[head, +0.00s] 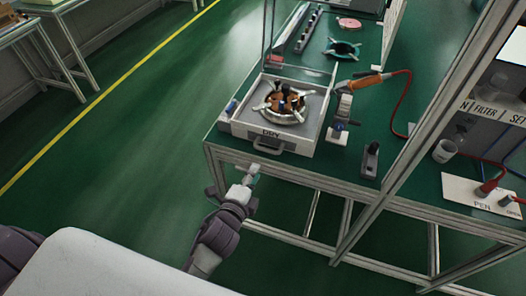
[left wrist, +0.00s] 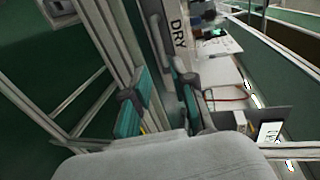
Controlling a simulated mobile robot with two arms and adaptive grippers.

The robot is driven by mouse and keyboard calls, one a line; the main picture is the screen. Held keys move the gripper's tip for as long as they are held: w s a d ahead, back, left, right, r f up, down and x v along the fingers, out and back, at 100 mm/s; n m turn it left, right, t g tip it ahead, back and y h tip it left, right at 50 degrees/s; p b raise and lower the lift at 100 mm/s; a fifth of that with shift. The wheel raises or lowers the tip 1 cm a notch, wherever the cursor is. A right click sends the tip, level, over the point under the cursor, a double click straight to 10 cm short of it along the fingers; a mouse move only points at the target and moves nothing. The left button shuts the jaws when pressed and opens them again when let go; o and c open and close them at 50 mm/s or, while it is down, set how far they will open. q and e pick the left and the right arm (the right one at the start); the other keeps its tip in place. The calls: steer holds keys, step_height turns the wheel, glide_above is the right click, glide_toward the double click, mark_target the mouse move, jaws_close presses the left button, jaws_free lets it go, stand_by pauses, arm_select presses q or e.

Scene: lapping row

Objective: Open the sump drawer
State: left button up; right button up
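A grey box-shaped unit (head: 305,139) with a "DRY" label stands at the near left corner of the green bench. A grey bar handle (head: 270,148) sticks out low on its front face; I take this to be the drawer front. My left gripper (head: 254,171) is just below and left of the handle. In the left wrist view the left gripper (left wrist: 162,100) has its two teal-padded fingers apart. The "DRY" face (left wrist: 180,35) shows just beyond the fingers; whether the handle lies between them is unclear. My right gripper is not in view.
A round lapping fixture (head: 284,103) sits on the unit. Green floor is clear at left.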

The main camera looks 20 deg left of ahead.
mark_target(266, 159)
arm_select(q)
steer(key=x, duration=1.1)
steer(key=shift+s, duration=0.1)
jaws_close()
